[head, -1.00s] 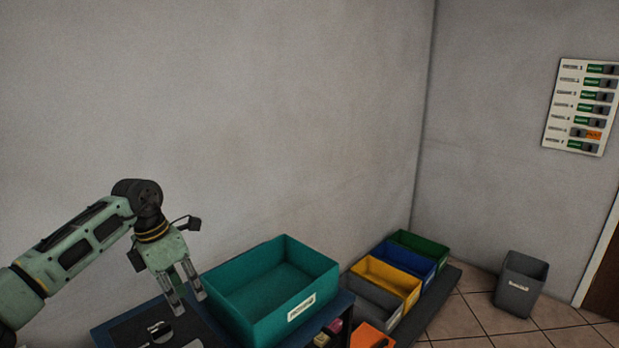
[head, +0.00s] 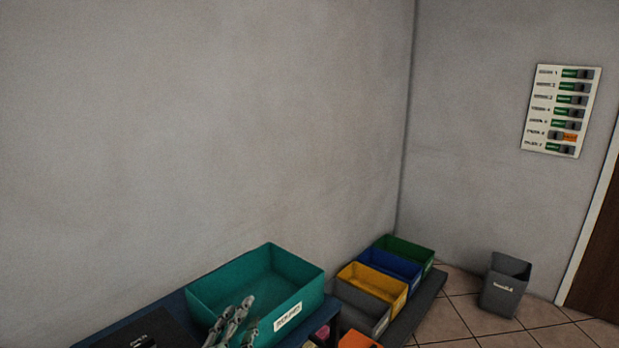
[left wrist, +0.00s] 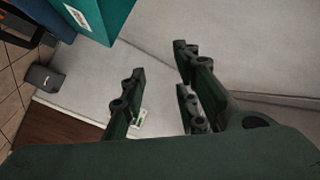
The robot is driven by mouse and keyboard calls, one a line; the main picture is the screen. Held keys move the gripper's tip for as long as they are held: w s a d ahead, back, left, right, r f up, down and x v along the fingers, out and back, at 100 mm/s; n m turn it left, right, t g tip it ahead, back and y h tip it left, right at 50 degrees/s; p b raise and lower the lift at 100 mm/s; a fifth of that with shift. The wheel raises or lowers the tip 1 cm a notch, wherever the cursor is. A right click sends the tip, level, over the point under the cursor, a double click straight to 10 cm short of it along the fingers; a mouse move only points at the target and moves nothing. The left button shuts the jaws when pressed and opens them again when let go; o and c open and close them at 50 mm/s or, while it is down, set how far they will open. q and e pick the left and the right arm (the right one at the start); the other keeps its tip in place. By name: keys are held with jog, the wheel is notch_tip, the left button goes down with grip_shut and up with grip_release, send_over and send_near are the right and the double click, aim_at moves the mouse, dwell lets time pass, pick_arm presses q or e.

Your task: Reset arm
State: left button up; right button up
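My left gripper (head: 234,322) shows only by its fingers at the bottom of the head view, in front of the teal bin. The rest of that arm is out of the head view. In the left wrist view the fingers of the left gripper (left wrist: 158,98) stand apart with nothing between them. The teal bin (head: 299,303) has a white label and looks empty in the part that shows. It also shows at the top of the left wrist view (left wrist: 100,18). My right gripper is not in either view.
The bin stands on a dark blue table (head: 172,303). Grey, yellow, blue and green bins (head: 392,304) line a low dark platform to the right. A grey trash can (head: 503,297) stands on the tiled floor. A switch panel (head: 561,110) hangs on the wall by a brown door (head: 600,262).

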pick_arm(q)
jog(key=s+a+f+n+g+y, duration=0.2)
jog(key=s+a+f+n+g, duration=0.15)
jog(key=s+f, duration=0.3)
jog(key=s+a+f+n+g+y, duration=0.2)
jog(key=s+a+f+n+g, duration=0.15)
jog(key=s+f, duration=0.35)
jog(key=s+f+n+g, duration=0.1)
jog(key=s+f+g, duration=0.15)
jog(key=s, duration=0.35)
jog(key=s+f+n+g+h, duration=0.1)
jog(key=s+f+g, duration=0.15)
jog(key=s, duration=0.35)
jog(key=s+f+n+g, duration=0.1)
jog(key=s+f+g, duration=0.15)
jog(key=s, duration=0.35)
notch_tip(320, 180, down, 27)
jog(key=s+g, duration=0.1)
jog(key=s, duration=0.1)
jog(key=s+a+f+g, duration=0.1)
jog(key=s+a+f, duration=0.2)
jog(key=s+f, duration=1.2)
jog(key=shift+s+a+f, duration=0.2)
jog(key=shift+s+f, duration=0.2)
jog(key=shift+s, duration=0.3)
